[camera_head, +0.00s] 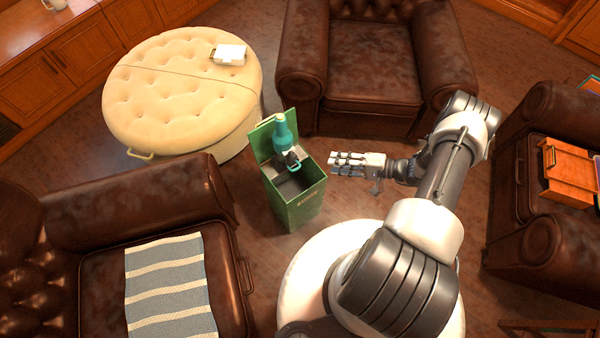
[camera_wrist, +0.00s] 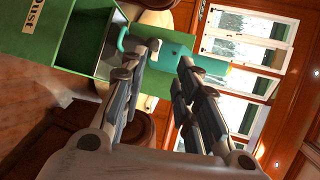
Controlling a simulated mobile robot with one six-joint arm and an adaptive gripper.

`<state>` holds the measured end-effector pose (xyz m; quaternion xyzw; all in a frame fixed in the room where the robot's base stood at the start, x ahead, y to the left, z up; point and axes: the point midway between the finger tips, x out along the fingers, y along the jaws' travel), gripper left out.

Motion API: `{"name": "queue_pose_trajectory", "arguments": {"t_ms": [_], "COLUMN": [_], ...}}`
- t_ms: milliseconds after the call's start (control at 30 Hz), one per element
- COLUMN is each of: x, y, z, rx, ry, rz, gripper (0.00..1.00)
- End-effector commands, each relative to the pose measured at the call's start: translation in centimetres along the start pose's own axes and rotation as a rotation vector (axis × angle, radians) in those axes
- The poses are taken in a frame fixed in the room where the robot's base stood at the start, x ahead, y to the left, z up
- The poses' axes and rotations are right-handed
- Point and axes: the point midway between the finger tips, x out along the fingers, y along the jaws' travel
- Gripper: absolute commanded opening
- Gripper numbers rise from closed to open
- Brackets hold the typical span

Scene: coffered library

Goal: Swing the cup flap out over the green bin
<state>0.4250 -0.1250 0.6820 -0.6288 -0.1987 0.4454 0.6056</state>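The green bin (camera_head: 290,205) stands upright on the floor, its top open and its green lid (camera_head: 262,142) raised at the back left. A teal, bottle-shaped body with a dark lower end (camera_head: 282,130) is at the bin's mouth, a small teal loop (camera_head: 296,166) beside its lower end. I cannot make out how it is supported or which part is the cup flap. My gripper (camera_head: 333,164) is right of the bin, apart from the teal body. In the wrist view my gripper (camera_wrist: 168,55) has its fingers spread and empty, with the teal body (camera_wrist: 203,66) beyond them.
A round cream ottoman (camera_head: 180,95) with a white object (camera_head: 229,54) on it stands back left. Brown leather armchairs stand behind (camera_head: 372,60), front left (camera_head: 130,200) and right (camera_head: 545,240). The floor between bin and chairs is clear.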

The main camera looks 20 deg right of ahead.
Motion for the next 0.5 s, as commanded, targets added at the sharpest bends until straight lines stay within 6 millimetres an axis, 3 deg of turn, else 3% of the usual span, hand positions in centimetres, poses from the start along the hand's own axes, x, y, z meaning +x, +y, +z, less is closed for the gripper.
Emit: {"name": "queue_pose_trajectory", "arguments": {"t_ms": [33,200,333,500], "x": [0.4,1.4,1.8,3.2], "y": [2.6,7.5,9.0,9.1], "z": [0.7,2.2,2.7,2.6], "rx": [0.026,0.056,0.063,0.062], "ry": [0.043,0.151,0.189,0.191], "rz": [-0.029,-0.087,-0.102,-0.103], "gripper": [0.29,0.29,0.29,0.29]}}
